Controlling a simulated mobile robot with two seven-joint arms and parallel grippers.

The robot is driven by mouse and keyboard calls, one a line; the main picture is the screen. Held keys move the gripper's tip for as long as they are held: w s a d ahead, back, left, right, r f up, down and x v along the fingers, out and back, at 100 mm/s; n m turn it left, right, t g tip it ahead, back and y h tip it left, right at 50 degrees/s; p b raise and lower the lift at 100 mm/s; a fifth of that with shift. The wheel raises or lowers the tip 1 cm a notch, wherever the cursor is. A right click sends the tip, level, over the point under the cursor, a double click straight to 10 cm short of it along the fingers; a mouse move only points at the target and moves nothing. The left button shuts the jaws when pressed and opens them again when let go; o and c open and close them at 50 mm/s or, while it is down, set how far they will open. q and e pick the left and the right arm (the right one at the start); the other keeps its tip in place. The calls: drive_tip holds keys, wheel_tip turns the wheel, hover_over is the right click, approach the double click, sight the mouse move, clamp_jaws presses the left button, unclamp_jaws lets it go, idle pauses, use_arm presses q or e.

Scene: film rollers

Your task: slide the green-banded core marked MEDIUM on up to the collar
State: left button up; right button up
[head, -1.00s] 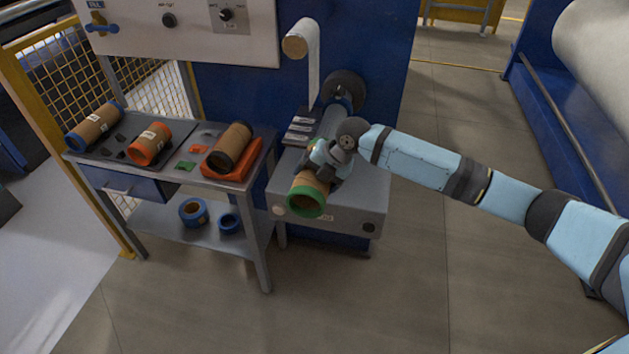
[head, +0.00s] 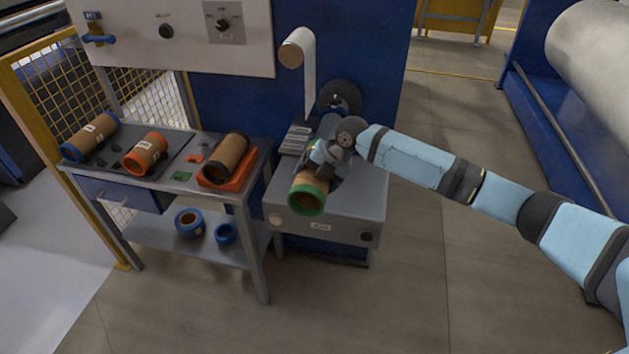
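The green-banded core (head: 311,184) is a brown tube with a green ring at its near end. It lies above the grey machine top, pointing back toward the dark round collar (head: 340,97) on the blue panel. My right gripper (head: 327,160) is around the far part of the core and appears shut on it. The gripper hides the far end of the core and most of the shaft. A gap shows between the gripper and the collar. The MEDIUM marking is not readable. My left gripper is not in view.
A side table (head: 245,175) on the left holds a blue-ringed core (head: 90,137), an orange-ringed core (head: 146,153) and a dark-ringed core (head: 226,158) on an orange cradle (head: 243,178). Blue rings (head: 190,222) lie on its lower shelf. A white paper strip (head: 309,75) hangs near the collar.

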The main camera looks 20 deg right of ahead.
drive_tip(key=shift+w+d, duration=0.5)
drive_tip(key=shift+w, duration=0.25)
drive_tip(key=shift+w+d+b, duration=0.5)
drive_tip(key=shift+w, duration=0.25)
drive_tip(key=shift+w+d+b, duration=0.45)
drive_tip(key=shift+w+d, duration=0.05)
drive_tip(key=shift+w, duration=0.2)
drive_tip(key=shift+w+d+b, duration=0.65)
drive_tip(key=shift+w, duration=0.35)
drive_tip(key=shift+w+d, duration=0.3)
drive_tip(key=shift+w, duration=0.15)
